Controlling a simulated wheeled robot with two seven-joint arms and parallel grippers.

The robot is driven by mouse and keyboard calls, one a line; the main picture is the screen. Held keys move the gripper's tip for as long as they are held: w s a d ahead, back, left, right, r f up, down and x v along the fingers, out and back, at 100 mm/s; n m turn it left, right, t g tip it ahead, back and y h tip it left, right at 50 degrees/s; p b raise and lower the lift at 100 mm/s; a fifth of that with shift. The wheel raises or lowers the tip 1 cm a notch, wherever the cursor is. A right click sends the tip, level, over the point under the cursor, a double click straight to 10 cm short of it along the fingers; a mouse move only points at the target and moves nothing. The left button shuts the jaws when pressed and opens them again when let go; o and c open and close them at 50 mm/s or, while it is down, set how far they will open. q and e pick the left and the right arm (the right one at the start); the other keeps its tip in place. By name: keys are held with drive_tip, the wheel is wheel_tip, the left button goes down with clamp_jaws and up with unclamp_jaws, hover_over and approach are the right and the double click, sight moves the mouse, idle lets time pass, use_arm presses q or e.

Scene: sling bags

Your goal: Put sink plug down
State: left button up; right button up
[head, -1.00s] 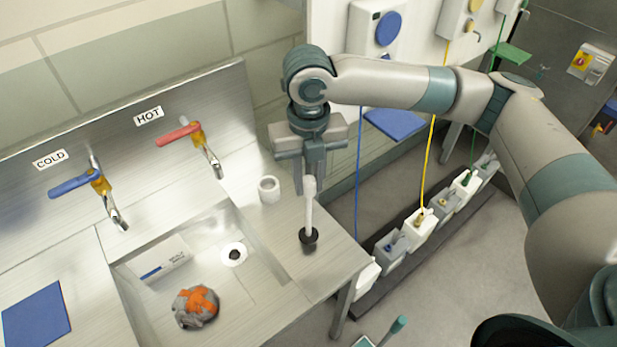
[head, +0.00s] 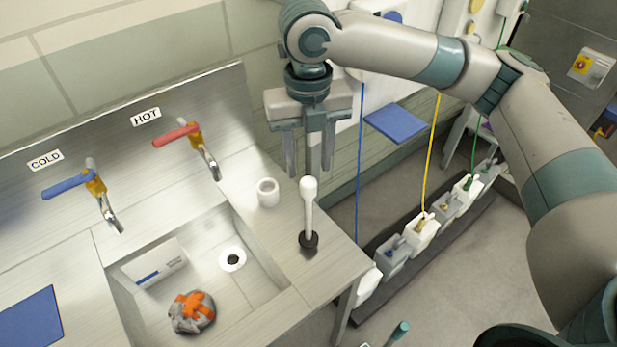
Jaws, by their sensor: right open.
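The sink plug (head: 308,214) has a white upright handle and a black base. It stands on the metal counter (head: 285,237) to the right of the sink basin. My right gripper (head: 309,174) is open and empty above the plug, with its fingers pointing down and apart from each other. The lower finger ends are close to the top of the plug's handle in the picture; the handle is not gripped. The sink drain (head: 232,259) is uncovered in the basin. My left gripper is not in view.
A white ring-shaped cup (head: 268,192) stands on the counter left of the plug. The basin holds a grey and orange bundle (head: 191,312) and a white box (head: 155,262). Red (head: 176,134) and blue (head: 68,185) taps rise behind.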

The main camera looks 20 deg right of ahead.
wheel_tip(320, 180, up, 6)
drive_tip(key=b, duration=0.1)
drive_tip(key=shift+r+b, duration=0.15)
drive_tip(key=shift+b, duration=0.15)
